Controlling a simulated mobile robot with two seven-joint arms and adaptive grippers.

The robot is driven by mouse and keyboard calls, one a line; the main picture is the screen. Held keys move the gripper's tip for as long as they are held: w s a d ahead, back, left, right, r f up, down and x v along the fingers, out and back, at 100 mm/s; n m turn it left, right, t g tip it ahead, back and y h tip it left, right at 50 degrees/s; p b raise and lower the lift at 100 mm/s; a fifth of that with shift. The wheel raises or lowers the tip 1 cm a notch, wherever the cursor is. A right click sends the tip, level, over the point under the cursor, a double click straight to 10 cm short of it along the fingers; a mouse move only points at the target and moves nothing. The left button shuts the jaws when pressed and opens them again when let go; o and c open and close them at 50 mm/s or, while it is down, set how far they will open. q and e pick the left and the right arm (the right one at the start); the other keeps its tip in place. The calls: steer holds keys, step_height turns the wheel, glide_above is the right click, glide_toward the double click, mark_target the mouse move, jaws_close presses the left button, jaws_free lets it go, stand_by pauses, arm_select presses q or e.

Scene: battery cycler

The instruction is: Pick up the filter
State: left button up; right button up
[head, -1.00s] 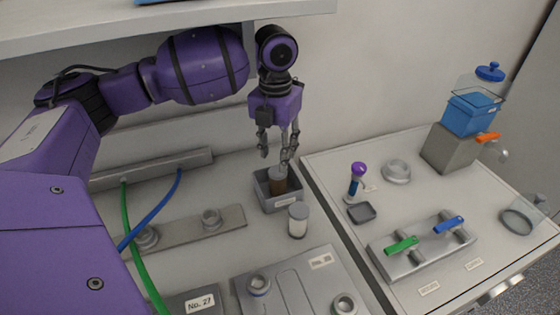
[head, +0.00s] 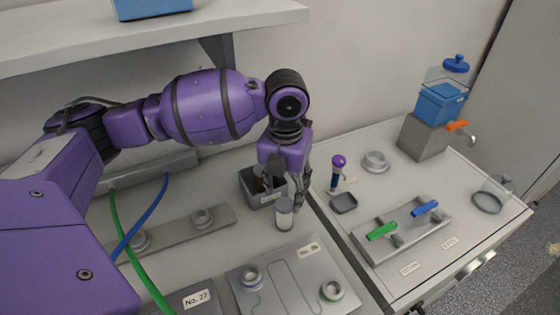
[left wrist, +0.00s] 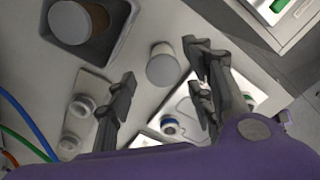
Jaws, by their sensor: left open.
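A brown cylinder with a pale top (left wrist: 78,22) stands inside the bin. No label shows which cylinder is the filter. My left gripper (head: 287,188) is open and empty, pointing down just above and behind the pale cylinder. In the left wrist view, the pale cylinder (left wrist: 163,67) appears between the spread fingers (left wrist: 162,78); contact is not visible. My right gripper is not in view.
A grey plate with ringed ports (head: 292,280) lies in front, and a metal strip with fittings (head: 180,229) lies to the left. Green and blue hoses cross at left. The right bench holds a purple-capped tube (head: 338,172), a valve block (head: 402,232) and a blue container (head: 442,103).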

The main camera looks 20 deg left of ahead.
mark_target(282, 203)
arm_select(q)
steer(key=f, duration=0.6)
steer(key=shift+s+a, duration=0.15)
steer(key=shift+s, duration=0.25)
steer(key=shift+f, duration=0.45)
steer(key=c, duration=1.1)
